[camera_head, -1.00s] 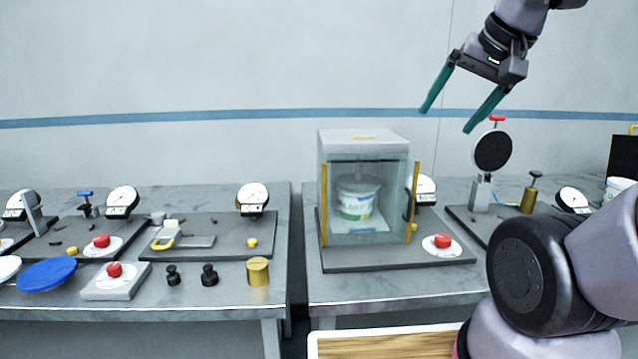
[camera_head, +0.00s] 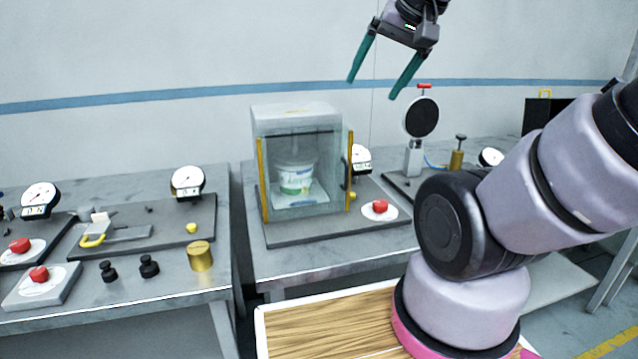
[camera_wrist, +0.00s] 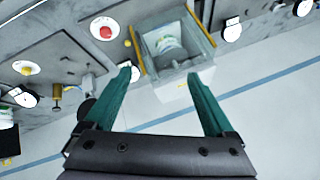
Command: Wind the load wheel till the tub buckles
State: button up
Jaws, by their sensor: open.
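The white tub (camera_head: 295,175) with green and blue print stands upright inside a clear-walled cabinet (camera_head: 293,116) with yellow front edges and a dark handle. The tub also shows through the cabinet in the wrist view (camera_wrist: 168,44). It looks unbuckled. A load wheel cannot be told for certain; a dark round disc (camera_head: 421,117) with a red top stands on a post to the cabinet's right. My gripper (camera_head: 371,89), with green fingers, is open and empty, high above and right of the cabinet. Its spread fingers show in the wrist view (camera_wrist: 158,75), apart from everything.
A red button (camera_head: 380,206) sits right of the cabinet, and a dial gauge (camera_head: 361,159) is behind it. The left bench holds another gauge (camera_head: 188,182), black weights (camera_head: 149,266) and a brass cylinder (camera_head: 200,256). A gap separates the benches. The air around my gripper is clear.

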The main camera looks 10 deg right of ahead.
jog(key=w+d+f+g, duration=0.2)
jog(key=w+d+f, duration=0.1)
jog(key=w, duration=0.4)
jog(key=n+g+h, duration=0.2)
jog(key=n+g, duration=0.1)
jog(key=g, duration=0.2)
send_over(381, 202)
notch_tip(381, 202, down, 23)
notch_tip(381, 202, down, 11)
jog(key=shift+a+r, duration=0.1)
jog(key=c, duration=1.4)
